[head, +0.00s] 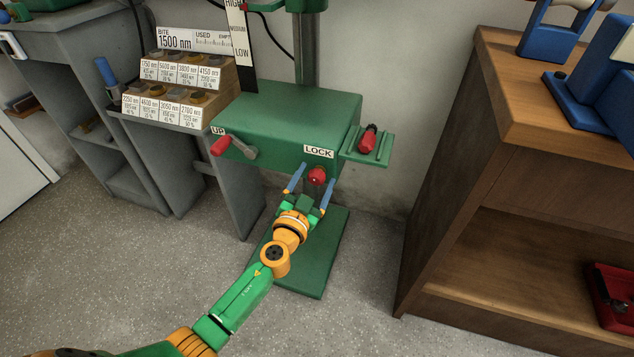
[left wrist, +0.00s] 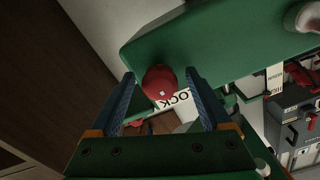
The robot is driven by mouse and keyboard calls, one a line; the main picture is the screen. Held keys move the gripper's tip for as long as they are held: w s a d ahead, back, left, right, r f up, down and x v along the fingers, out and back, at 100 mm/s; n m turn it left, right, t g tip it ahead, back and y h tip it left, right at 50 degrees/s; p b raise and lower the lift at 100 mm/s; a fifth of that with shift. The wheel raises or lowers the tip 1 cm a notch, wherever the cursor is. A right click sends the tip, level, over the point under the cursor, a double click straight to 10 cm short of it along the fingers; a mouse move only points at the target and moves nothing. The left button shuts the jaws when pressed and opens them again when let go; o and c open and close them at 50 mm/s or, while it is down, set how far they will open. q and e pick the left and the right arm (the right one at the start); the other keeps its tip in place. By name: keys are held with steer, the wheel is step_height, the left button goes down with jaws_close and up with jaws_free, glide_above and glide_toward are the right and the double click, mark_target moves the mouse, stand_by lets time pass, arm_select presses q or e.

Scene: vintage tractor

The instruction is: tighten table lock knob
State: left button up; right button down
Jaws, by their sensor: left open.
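The red lock knob (head: 317,175) sits on the front of the green table block (head: 290,115), just under the white LOCK label (head: 319,152). In the left wrist view the knob (left wrist: 160,82) shows between the far ends of my fingers, with part of the label beside it. My left gripper (head: 312,178) is open, its two blue fingers spread to either side of the knob. I cannot tell whether either finger touches it. My right gripper is in neither view.
A red-handled crank (head: 222,145) marked UP sticks out on the block's left. A small green side tray (head: 368,147) holds a red-handled item on the right. A tiered rack (head: 180,92) stands left, a wooden bench (head: 540,120) right.

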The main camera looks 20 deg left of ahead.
arm_select(q)
steer(key=shift+w, duration=0.2)
jaws_close()
stand_by(0.3)
